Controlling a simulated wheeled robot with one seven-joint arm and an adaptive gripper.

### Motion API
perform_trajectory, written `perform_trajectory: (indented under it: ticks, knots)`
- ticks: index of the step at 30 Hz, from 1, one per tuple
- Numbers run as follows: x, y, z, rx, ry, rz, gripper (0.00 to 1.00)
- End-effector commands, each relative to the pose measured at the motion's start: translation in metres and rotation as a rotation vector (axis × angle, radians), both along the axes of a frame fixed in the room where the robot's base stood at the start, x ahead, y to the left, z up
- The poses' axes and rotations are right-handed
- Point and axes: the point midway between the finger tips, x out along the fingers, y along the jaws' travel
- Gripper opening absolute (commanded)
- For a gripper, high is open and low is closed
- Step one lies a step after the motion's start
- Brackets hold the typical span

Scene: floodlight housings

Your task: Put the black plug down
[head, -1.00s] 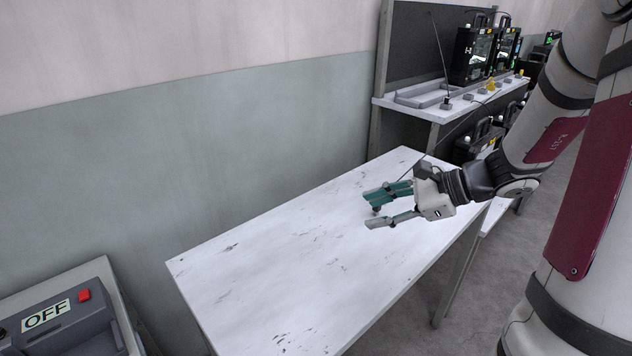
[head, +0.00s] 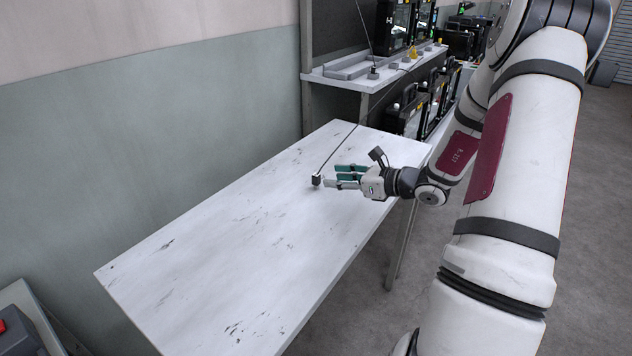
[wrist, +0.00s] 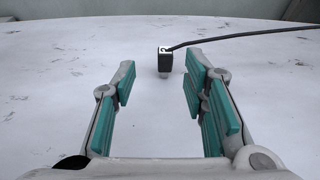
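The black plug (head: 316,180) is a small dark block with a white mark on its face and a pale grey lower end. It appears to stand upright on the white table (head: 230,235). A thin black cable runs from its top toward the back right. My gripper (head: 334,176) is open, low over the table, with its teal-padded fingers pointing at the plug. In the wrist view, the plug (wrist: 165,62) is just beyond the fingertips, with clear space to both fingers. Nothing is between the pads.
The table is otherwise bare, with free room to the left and front. Behind it a workbench (head: 335,79) carries black floodlight housings (head: 394,26) and small grey blocks. A grey box with a red switch (head: 3,325) is at the lower left. A wall runs along the table's far side.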

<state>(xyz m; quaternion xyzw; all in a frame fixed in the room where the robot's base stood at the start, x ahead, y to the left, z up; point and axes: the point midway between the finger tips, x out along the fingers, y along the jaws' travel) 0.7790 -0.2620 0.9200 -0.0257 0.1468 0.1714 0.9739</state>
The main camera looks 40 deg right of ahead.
Motion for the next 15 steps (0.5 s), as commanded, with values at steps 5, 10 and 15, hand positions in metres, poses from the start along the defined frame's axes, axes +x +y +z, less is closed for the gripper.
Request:
perform_trajectory:
  ticks: [5,10,15]
  knots:
    - [0.008,0.002,-0.003,0.000,0.001,-0.001,0.40]
    - [0.024,0.005,-0.008,0.001,-0.001,0.002,0.40]
    - [0.047,0.010,-0.016,0.001,0.000,0.003,0.40]
